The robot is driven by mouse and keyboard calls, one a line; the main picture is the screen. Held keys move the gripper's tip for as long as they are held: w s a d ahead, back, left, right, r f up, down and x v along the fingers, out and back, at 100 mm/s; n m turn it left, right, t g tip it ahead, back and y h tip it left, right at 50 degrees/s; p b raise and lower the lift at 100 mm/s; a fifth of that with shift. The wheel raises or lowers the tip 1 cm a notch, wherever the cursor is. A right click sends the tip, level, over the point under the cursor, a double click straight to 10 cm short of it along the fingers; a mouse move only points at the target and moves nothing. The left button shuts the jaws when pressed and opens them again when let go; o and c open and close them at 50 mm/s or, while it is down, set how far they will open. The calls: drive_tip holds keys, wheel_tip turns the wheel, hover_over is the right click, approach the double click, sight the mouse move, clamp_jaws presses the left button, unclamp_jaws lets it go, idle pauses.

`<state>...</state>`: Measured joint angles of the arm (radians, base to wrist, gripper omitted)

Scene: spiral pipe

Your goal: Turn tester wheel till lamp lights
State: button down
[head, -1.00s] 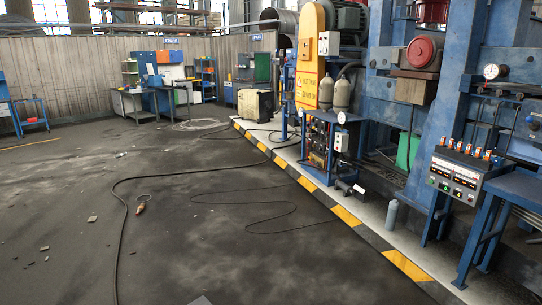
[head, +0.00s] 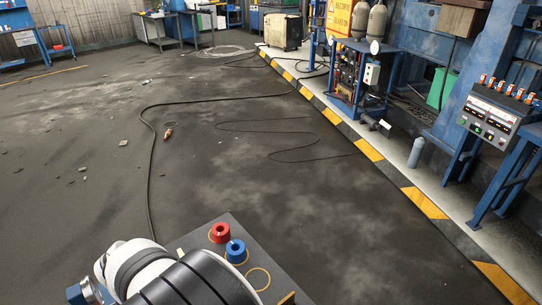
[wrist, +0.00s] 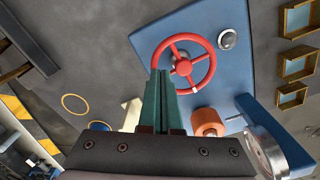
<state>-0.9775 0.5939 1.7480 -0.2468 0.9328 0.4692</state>
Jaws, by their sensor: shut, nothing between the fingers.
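The red tester wheel (wrist: 207,72), with a round rim and several spokes, is mounted on a blue plate (wrist: 150,42) in the wrist view. A grey domed lamp (wrist: 227,39) sits on the same plate, right of the wheel, and shows no glow. My gripper (wrist: 161,73) has its green fingers shut together with nothing between them. The fingertips overlap the wheel's lower left rim in the picture; I cannot tell whether they touch it. In the head view the wheel, lamp and gripper do not show.
An orange cylinder (wrist: 207,122) and a round gauge (wrist: 265,150) stand close right of my fingers. Wooden-edged compartments (wrist: 298,20) lie at the right.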

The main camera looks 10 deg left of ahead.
drive_tip(key=shift+f, duration=0.2)
drive_tip(key=shift+s, duration=0.2)
drive_tip(key=shift+s+d, duration=0.2)
drive_tip(key=shift+s, duration=0.15)
drive_tip(key=shift+s, duration=0.1)
drive_tip(key=shift+s, duration=0.5)
drive_tip(key=shift+f, duration=0.1)
drive_tip(key=shift+s, duration=0.2)
drive_tip(key=shift+s+a, duration=0.1)
drive_tip(key=shift+s, duration=0.25)
